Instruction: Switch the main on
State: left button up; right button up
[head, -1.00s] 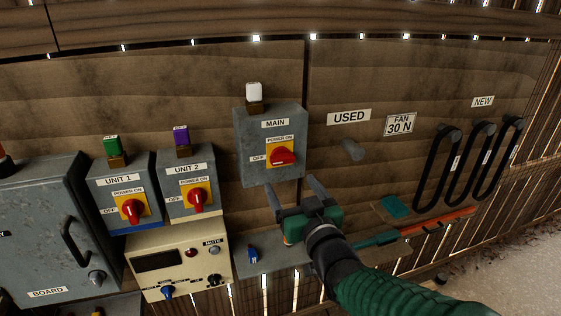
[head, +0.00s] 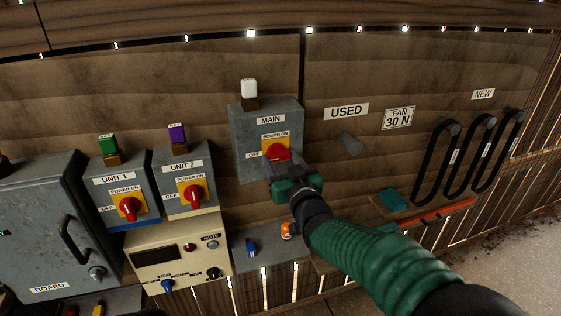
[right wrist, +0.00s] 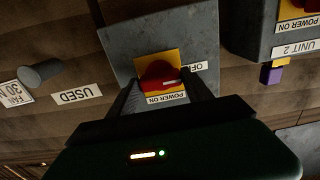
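The grey MAIN box (head: 250,140) hangs on the wooden wall with a red rotary knob (head: 278,151) on a yellow plate. In the right wrist view, which is upside down, the knob (right wrist: 160,75) has its white mark toward OFF. My right gripper (head: 283,166) is just in front of the knob's lower side. In the right wrist view the gripper (right wrist: 162,90) is open, its fingers apart on either side of the knob. Whether they touch it I cannot tell.
UNIT 2 (head: 185,172) and UNIT 1 (head: 118,190) boxes with upright red knobs stand left of MAIN. A cream panel (head: 180,255) is below them. A grey peg (head: 349,143) and black belts (head: 435,165) are to the right.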

jog(key=shift+d, duration=0.15)
jog(key=shift+c, duration=1.1)
jog(key=c, duration=0.4)
jog(key=shift+a, duration=0.2)
jog(key=shift+d, duration=0.1)
jog(key=shift+f+m+b, duration=0.2)
jog(key=shift+m+b, duration=1.1)
jog(key=shift+m, duration=0.2)
jog(key=m+b, duration=0.3)
jog(key=m, duration=0.2)
jog(key=shift+m, duration=0.3)
jog(key=m+b, duration=0.3)
jog(key=m, duration=0.1)
jog(key=m+b, duration=0.3)
jog(key=m, duration=0.2)
jog(key=shift+b, duration=0.3)
jog(key=shift+m, duration=0.3)
